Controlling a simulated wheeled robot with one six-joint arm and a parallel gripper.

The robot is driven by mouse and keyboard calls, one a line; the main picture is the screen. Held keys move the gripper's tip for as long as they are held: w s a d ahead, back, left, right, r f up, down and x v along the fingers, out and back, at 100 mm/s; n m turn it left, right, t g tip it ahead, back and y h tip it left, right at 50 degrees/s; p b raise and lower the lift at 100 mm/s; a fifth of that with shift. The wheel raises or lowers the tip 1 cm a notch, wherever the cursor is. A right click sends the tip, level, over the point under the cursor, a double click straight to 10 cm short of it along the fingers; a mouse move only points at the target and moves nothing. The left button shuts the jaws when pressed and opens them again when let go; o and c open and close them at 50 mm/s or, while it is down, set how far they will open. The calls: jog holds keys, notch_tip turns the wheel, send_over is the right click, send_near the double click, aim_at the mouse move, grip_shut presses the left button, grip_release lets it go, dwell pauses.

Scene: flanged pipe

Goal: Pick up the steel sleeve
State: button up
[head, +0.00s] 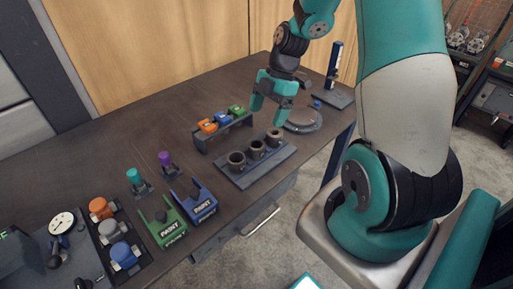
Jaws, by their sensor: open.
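Three short hollow cylinders stand upright in a row on a dark flat tray (262,170): a front one (237,164), a middle one (257,151) and a back one (274,139). All look dark grey-brown with open tops. I cannot tell which of them is the steel sleeve. My gripper (268,112) is open and points down, just behind and above the row near the back cylinder. Nothing shows between its teal fingers, and it appears apart from the cylinders.
A rack with orange (207,126), blue and green blocks stands left of my gripper. A round grey plate (303,120) and an upright dark post (335,65) are to the right. Green (167,228) and blue (195,203) paint holders stand at the front. The table's back left is clear.

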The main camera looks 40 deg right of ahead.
send_over(257, 145)
jog(key=s, duration=0.1)
jog(key=f, duration=0.4)
jog(key=shift+s+d+f, duration=0.15)
jog(key=shift+d+f, duration=0.05)
jog(key=shift+f, duration=0.2)
jog(key=shift+d+p+x, duration=0.2)
jog(key=shift+p+x, duration=0.7)
jog(key=shift+x, duration=1.8)
jog(key=c, duration=1.2)
